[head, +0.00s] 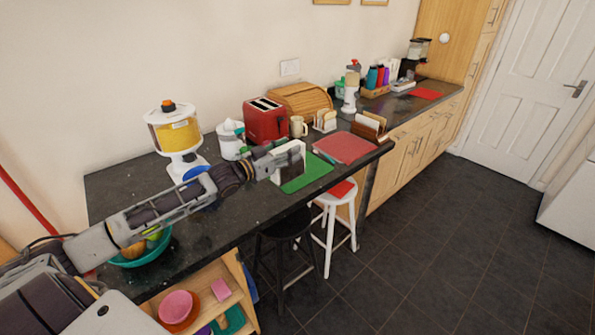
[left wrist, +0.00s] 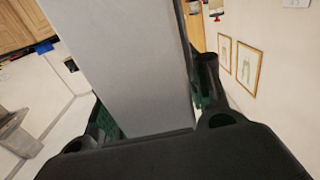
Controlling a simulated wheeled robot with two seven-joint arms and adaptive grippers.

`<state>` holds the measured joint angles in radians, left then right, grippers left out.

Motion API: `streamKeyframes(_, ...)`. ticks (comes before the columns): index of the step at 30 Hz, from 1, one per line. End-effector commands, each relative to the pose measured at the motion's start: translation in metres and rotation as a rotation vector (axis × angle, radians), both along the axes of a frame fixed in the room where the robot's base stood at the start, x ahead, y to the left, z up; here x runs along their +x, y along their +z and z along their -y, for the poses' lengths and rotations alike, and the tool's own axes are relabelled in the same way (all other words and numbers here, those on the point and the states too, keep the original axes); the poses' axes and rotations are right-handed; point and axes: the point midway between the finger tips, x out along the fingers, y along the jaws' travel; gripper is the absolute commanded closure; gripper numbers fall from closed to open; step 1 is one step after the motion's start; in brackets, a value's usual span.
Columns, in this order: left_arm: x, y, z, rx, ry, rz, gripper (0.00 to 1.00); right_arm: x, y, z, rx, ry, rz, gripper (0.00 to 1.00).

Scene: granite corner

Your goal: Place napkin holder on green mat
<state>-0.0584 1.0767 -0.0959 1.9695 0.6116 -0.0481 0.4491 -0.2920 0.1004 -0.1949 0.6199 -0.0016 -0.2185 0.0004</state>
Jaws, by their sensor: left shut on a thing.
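My left gripper (head: 278,163) is shut on the napkin holder (head: 291,160), a pale upright block at the end of my arm. In the left wrist view the napkin holder (left wrist: 130,70) is a large grey-white slab between the two dark fingers of the left gripper (left wrist: 150,130). The green mat (head: 306,177) lies on the dark counter, just below and to the right of the gripper. The napkin holder overlaps the mat's back left part in the head view; I cannot tell whether it touches the mat. My right gripper is not in view.
A red mat (head: 345,147) lies right of the green mat. A red toaster (head: 266,121), a mug (head: 298,126) and a toast rack (head: 325,121) stand behind. A yellow-filled dispenser (head: 175,135) is at left. Stools (head: 335,196) stand below the counter's front edge.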

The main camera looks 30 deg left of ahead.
Motion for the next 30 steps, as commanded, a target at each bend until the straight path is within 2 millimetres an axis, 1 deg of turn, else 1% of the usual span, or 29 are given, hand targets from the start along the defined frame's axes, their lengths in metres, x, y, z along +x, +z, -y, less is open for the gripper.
streamKeyframes(1,0.002,0.004,-0.005,0.007,-0.002,0.003,0.86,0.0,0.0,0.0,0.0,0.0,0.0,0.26)
streamKeyframes(8,0.007,0.014,-0.025,0.007,-0.013,0.0,0.86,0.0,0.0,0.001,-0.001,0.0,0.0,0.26)
streamKeyframes(13,0.01,0.017,-0.036,0.005,-0.02,-0.004,0.86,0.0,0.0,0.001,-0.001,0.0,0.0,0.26)
streamKeyframes(18,0.011,0.016,-0.041,0.003,-0.021,-0.005,0.86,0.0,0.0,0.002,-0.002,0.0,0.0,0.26)
streamKeyframes(30,0.012,0.014,-0.045,0.003,-0.018,-0.007,0.86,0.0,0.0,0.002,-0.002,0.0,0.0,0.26)
